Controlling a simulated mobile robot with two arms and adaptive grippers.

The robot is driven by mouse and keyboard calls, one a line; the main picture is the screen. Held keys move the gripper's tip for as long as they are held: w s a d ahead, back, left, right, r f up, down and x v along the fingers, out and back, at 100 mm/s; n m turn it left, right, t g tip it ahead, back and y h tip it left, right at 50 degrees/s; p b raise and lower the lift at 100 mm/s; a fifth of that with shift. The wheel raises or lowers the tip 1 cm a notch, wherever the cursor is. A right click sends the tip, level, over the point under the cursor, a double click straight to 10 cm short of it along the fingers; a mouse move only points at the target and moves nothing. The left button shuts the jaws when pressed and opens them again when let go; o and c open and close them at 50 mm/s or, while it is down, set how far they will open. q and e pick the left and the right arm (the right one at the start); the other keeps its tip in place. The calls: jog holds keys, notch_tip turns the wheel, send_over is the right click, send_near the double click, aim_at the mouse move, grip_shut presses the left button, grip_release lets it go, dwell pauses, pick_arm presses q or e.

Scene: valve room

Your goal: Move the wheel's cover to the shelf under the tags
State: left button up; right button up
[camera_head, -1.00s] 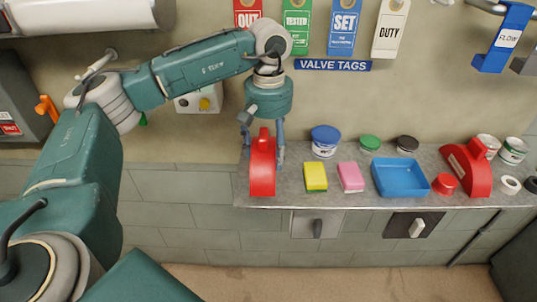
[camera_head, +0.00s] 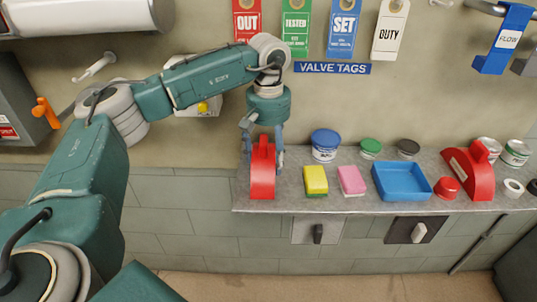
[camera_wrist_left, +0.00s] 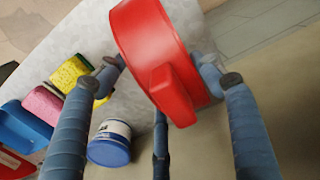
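A red wheel cover (camera_head: 262,178) stands at the left end of the grey shelf (camera_head: 290,196), below the valve tags sign (camera_head: 332,68). My left gripper (camera_head: 263,160) is above it, pointing down, with fingers on both sides. In the left wrist view the cover (camera_wrist_left: 150,42) and its raised handle lie between the fingers (camera_wrist_left: 162,66), whose tips bend in against its sides. The exact contact on the far side is hidden. The cover's base appears at shelf level. The wheel is not seen, and my right gripper is out of view.
To the cover's right are a blue-lidded tub (camera_head: 325,146), a yellow sponge (camera_head: 316,180), a pink sponge (camera_head: 351,180), a blue tray (camera_head: 401,180) and another red cover (camera_head: 470,172). Several jars stand behind. Tags hang above.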

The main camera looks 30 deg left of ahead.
pick_arm(q)
jog(key=o, duration=0.4)
notch_tip(320, 180, up, 12)
dwell(0.5)
